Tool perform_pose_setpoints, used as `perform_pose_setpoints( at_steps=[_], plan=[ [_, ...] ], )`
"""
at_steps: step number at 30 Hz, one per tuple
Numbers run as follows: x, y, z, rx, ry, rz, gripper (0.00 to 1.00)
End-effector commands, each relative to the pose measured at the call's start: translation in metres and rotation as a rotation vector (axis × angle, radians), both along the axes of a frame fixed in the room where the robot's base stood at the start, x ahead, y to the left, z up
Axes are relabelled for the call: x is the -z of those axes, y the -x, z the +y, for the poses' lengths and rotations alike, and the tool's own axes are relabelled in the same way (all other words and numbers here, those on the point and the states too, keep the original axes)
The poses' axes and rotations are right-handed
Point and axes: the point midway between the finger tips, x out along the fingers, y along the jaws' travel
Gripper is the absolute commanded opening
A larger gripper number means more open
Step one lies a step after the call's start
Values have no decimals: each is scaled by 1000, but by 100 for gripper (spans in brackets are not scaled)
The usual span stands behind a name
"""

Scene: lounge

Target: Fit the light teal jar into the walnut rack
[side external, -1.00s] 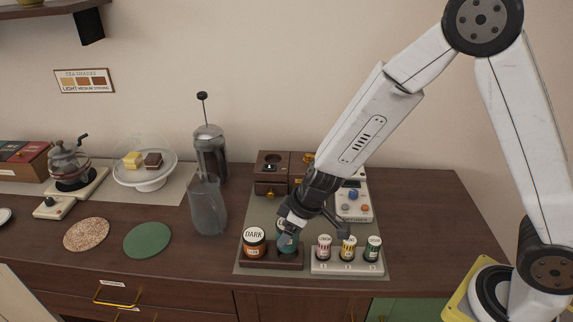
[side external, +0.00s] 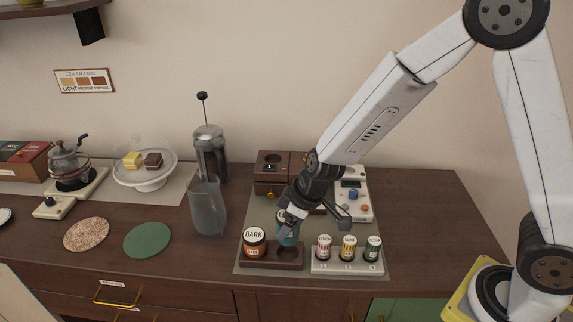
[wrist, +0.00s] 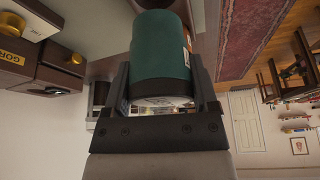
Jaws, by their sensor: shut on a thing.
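The light teal jar (side external: 288,238) is in my gripper (side external: 290,226), with the fingers closed on its sides. In the wrist view the jar (wrist: 160,48) fills the space between the two fingers, with part of a label at its right edge. The walnut rack (side external: 258,262) lies at the counter's front. Its left place holds an orange jar (side external: 254,243) with a white DARK lid. Its right place looks empty, a dark round hole showing. The teal jar is above and slightly behind that hole, apart from it, a little tilted.
A glass carafe (side external: 207,210) stands to the left.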

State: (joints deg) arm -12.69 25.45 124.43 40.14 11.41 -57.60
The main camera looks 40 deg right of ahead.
Motion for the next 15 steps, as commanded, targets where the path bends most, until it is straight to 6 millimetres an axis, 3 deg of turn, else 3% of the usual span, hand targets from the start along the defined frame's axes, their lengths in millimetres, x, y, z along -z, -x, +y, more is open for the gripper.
perform_pose_setpoints(
  at_steps=[8, 15],
  plan=[
    [-3, -4, -2, 8, 0, -2, 0],
    [-13, -19, -9, 45, -1, -3, 0]
  ],
)
